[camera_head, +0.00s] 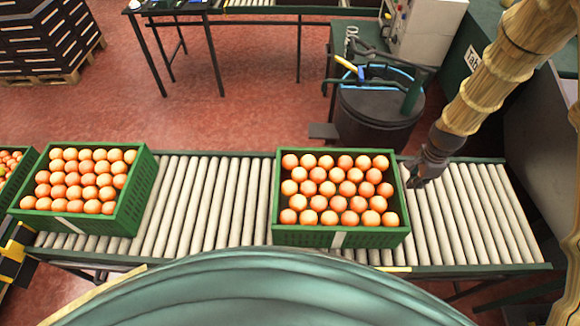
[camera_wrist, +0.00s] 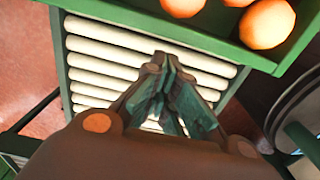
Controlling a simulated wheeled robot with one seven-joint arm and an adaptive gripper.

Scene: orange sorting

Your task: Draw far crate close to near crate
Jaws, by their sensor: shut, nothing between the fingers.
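Two green crates of oranges stand on the roller conveyor. One crate (camera_head: 342,237) is right of the middle, and the other crate (camera_head: 130,214) is at the left, with a stretch of bare rollers between them. Both are filled with rows of oranges. My gripper (camera_head: 414,184) is shut and empty, low over the rollers just beyond the right wall of the right-hand crate. In the wrist view my gripper (camera_wrist: 172,118) points down toward the rollers, with a green crate wall (camera_wrist: 222,42) close by at the top. Whether the fingers touch the wall cannot be told.
The roller conveyor (camera_head: 203,205) has bare rollers between the crates and at the right end. A third crate (camera_head: 12,178) is cut off at the left edge. A dark bin (camera_head: 375,112) stands behind the conveyor near my arm. Stacked black crates (camera_head: 45,40) are at the back left.

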